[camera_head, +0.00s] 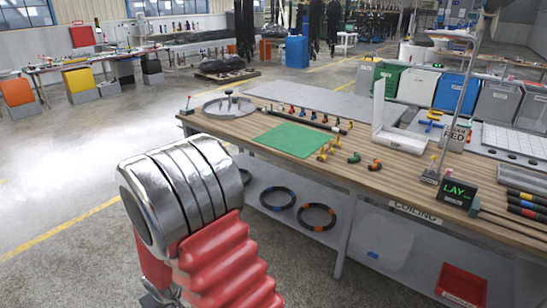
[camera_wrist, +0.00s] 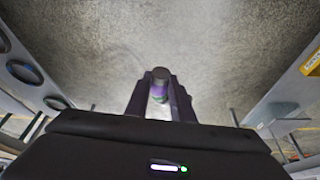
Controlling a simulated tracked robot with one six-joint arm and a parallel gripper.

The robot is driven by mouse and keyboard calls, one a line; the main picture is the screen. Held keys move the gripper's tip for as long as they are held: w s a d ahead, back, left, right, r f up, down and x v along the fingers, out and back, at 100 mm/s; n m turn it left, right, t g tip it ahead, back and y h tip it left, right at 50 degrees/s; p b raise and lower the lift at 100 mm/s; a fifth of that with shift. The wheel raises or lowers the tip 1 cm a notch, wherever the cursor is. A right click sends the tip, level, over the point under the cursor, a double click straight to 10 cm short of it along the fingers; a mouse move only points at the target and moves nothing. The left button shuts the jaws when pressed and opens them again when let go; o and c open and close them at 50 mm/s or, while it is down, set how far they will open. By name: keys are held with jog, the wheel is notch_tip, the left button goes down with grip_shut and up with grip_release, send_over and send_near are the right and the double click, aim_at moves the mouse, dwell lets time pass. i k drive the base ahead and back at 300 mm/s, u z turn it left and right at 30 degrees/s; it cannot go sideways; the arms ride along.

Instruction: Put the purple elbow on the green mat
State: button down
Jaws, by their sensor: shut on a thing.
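My gripper and the purple elbow cannot be made out in the head view, where my arm fills the lower left.
Yellow (camera_head: 324,152), green (camera_head: 354,158) and red-orange (camera_head: 375,165) fittings stand close to the mat's right. A round metal stand (camera_head: 229,104) is at its left, and a row of small fittings behind. A LAY sign (camera_head: 457,193) stands further right. Hose rings (camera_head: 317,216) lie on the lower shelf.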

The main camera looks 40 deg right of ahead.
aim_at(285, 135)
jog(key=u, duration=0.1)
jog(key=i, duration=2.4)
jog(key=z, duration=0.65)
jog(key=i, duration=0.5)
jog(key=z, duration=1)
jog(key=i, duration=0.95)
jog(key=z, duration=0.55)
jog(key=k, duration=0.1)
jog(key=z, duration=0.05)
